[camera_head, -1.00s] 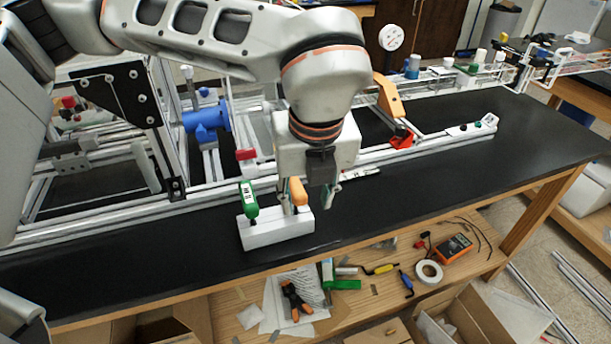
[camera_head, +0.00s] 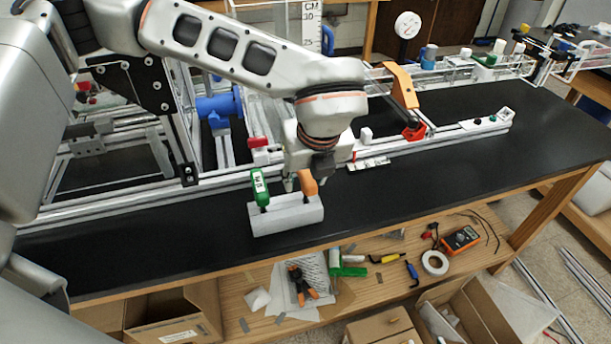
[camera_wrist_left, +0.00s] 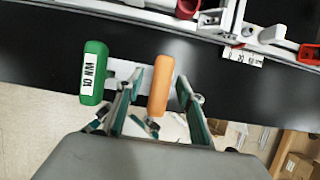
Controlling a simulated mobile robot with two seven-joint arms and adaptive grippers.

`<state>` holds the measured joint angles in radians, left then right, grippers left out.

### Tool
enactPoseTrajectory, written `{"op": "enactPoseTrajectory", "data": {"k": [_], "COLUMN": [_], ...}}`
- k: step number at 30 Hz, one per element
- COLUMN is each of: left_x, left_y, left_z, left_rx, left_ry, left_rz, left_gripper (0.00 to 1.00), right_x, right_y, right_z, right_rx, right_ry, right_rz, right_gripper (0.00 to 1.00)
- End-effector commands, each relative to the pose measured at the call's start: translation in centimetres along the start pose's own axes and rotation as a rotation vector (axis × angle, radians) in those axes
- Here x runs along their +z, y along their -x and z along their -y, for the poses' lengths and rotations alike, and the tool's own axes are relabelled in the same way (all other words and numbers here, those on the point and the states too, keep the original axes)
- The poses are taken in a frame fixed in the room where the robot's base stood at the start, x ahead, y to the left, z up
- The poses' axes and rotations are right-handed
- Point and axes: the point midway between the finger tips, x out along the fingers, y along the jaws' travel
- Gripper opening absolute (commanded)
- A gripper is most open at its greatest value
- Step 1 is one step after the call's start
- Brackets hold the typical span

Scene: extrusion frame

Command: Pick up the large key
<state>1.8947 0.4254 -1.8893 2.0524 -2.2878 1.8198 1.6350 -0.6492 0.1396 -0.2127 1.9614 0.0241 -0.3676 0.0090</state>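Two keys stand upright in a white block (camera_head: 287,217) on the black bench top. One has a green handle (camera_head: 260,187) with a white label that seems to read 10 MM; the other has an orange handle (camera_head: 308,184). I cannot tell for sure which is the large key. My left gripper (camera_wrist_left: 160,82) is open in the left wrist view, with the orange handle (camera_wrist_left: 160,88) between its fingers and the green handle (camera_wrist_left: 93,72) outside, to the left. Contact with the orange handle is not visible. In the head view the handles partly hide the fingers. My right gripper is not in view.
A small labelled strip (camera_head: 369,164) lies right of my gripper. The bench is clear to the right. A wooden shelf (camera_head: 380,290) below holds tools.

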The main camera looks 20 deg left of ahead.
Motion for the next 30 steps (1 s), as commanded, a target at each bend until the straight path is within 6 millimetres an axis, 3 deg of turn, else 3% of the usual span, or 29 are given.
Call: {"op": "enactPoseTrajectory", "data": {"k": [5,9,10,23,30], "left_x": [0.0,0.0,0.0,0.1,1.1], "left_y": [0.0,0.0,0.0,0.3,2.6], "left_z": [0.0,0.0,0.0,0.0,0.0], "left_rx": [0.000,0.000,0.001,0.000,-0.002], "left_ry": [0.000,0.000,0.000,0.000,0.002], "left_rz": [0.000,-0.001,-0.001,0.000,0.001], "left_gripper": [0.38,0.04,0.00,0.00,0.00], "right_x": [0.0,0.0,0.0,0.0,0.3], "right_y": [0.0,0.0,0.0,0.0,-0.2], "right_z": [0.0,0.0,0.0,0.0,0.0], "right_rx": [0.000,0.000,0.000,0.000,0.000], "right_ry": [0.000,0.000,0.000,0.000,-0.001], "right_rz": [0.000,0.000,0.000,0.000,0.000], "right_gripper": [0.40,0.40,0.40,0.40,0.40]}}
